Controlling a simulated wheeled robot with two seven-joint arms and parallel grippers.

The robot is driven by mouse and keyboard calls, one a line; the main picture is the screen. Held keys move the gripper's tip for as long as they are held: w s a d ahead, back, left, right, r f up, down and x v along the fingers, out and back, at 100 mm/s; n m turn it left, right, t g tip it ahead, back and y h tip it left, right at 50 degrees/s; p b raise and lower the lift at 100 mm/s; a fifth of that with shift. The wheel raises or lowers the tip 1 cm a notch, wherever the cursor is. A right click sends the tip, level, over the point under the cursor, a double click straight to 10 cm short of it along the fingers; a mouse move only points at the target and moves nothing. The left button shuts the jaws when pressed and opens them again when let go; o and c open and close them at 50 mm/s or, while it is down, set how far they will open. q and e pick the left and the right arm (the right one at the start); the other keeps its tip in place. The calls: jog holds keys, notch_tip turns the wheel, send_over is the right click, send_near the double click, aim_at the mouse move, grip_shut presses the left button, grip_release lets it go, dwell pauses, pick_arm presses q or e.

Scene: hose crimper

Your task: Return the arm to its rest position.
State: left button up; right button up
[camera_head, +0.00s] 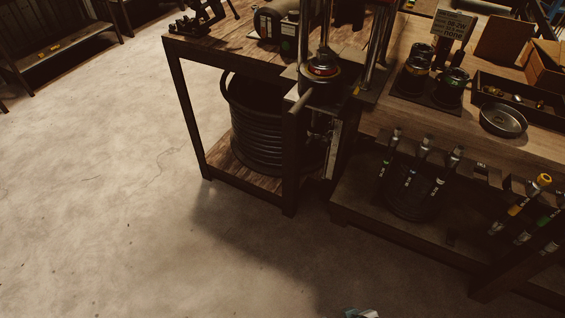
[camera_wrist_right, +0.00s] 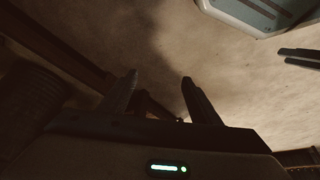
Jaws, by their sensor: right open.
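My right gripper (camera_wrist_right: 160,92) shows in the right wrist view with its two dark fingers apart. Nothing is between them, and bare floor and a dark beam show beyond. A pair of dark prongs, probably my left gripper (camera_wrist_right: 302,57), comes in at the right edge of that view. I cannot tell whether it is open or shut. Neither gripper shows in the head view.
A wooden bench (camera_head: 218,52) carries a press (camera_head: 321,72), with a coiled black hose (camera_head: 262,135) below. The right-hand bench (camera_head: 535,148) holds a round metal dish (camera_head: 503,120); hoses with fittings (camera_head: 424,146) hang at its front. The floor (camera_head: 110,200) at left is clear.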

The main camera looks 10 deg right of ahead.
jog(key=s+a+f, duration=0.1)
jog(key=s+f, duration=0.2)
jog(key=f, duration=0.6)
jog(key=s+a+f+t+y, duration=0.1)
jog(key=s+f, duration=0.2)
jog(key=f, duration=0.7)
jog(key=shift+f+t, duration=0.15)
jog(key=shift+t, duration=0.15)
pick_arm(q)
jog(key=shift+o, duration=0.5)
jog(key=shift+r, duration=0.1)
